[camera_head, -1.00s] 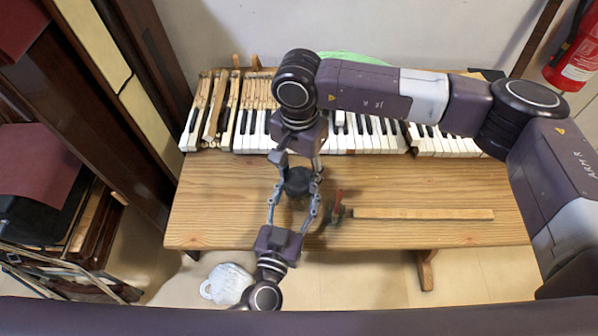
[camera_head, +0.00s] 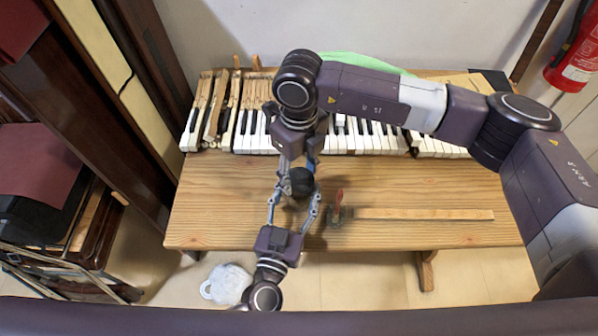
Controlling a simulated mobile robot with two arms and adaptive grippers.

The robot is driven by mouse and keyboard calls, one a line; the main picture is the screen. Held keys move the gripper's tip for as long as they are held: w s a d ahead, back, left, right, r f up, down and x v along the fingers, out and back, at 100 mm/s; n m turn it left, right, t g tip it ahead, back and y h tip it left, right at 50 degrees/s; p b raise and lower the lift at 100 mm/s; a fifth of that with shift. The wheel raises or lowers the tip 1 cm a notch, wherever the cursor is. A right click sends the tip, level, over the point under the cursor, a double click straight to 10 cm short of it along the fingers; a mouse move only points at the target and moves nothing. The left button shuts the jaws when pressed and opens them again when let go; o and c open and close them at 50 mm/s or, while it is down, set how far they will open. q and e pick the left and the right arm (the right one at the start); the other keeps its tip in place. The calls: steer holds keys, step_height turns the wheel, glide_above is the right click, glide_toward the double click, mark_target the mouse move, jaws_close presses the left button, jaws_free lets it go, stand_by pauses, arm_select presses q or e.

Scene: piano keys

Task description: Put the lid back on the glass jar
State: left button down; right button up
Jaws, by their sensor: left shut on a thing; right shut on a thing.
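A dark round piece, which looks like the lid (camera_head: 301,180), is between my two grippers above the wooden table. My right gripper (camera_head: 297,170) reaches down from the back and is shut on it. My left gripper (camera_head: 293,200) comes from the front edge, with its fingers on either side just below the dark piece. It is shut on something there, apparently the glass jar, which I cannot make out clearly. Whether the lid touches the jar cannot be told from this view.
Piano keys (camera_head: 362,136) line the back of the table (camera_head: 410,237). A wooden strip (camera_head: 425,214) and a red-handled tool (camera_head: 338,206) lie right of the grippers. A white mug-like thing (camera_head: 228,284) is below the front edge. The table's left part is clear.

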steer(key=m, duration=0.5)
steer(key=shift+m, duration=0.3)
steer(key=m, duration=1.5)
steer(key=shift+d, duration=0.1)
steer(key=o, duration=0.9)
steer(key=shift+c, duration=0.2)
step_height(320, 180, up, 12)
